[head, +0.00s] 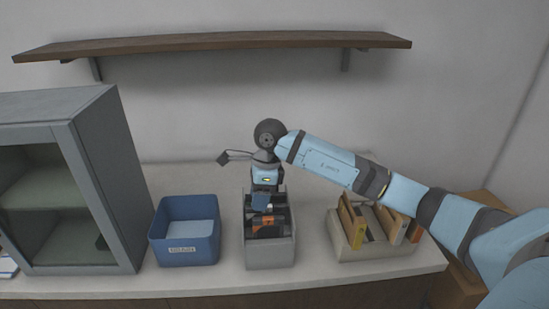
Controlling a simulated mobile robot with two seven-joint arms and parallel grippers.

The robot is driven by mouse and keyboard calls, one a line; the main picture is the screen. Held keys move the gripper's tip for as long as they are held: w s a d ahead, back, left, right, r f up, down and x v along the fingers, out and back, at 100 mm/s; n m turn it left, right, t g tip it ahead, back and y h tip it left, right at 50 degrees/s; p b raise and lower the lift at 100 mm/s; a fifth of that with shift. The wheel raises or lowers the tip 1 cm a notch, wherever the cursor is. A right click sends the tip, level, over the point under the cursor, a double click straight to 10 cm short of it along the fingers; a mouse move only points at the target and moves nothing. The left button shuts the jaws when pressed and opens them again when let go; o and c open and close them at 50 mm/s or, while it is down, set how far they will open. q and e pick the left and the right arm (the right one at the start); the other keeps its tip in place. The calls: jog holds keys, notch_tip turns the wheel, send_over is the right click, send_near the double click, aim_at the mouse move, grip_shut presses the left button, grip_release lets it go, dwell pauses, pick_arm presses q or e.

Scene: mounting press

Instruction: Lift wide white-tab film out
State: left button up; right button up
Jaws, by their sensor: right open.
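My right gripper (266,224) points down into the grey box (270,254) on the counter. It is open, and dark and orange parts show around its lower end. The gripper and wrist cover much of the inside of the box. I cannot make out a wide white-tab film there. I cannot tell whether one has a white tab. My left gripper is not in view.
A blue bin (186,250) with a label stands left of the grey box. A grey cabinet (108,170) with a glass front stands at far left. A wooden shelf (215,42) is on the wall above. Bare counter (312,235) shows between grey box and rack.

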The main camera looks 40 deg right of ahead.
aim_at(274, 205)
jog(key=w+d+r+h, duration=0.1)
jog(key=d+r+h, duration=0.25)
jog(key=d, duration=0.25)
jog(key=shift+y, duration=0.35)
notch_tip(274, 205, down, 12)
jog(key=p, duration=0.3)
jog(key=shift+w+a, duration=0.15)
jog(key=shift+f, duration=0.5)
grip_shut()
jog(key=c, duration=0.7)
grip_release()
jog(key=shift+c, duration=0.2)
grip_shut()
jog(key=shift+r, duration=0.15)
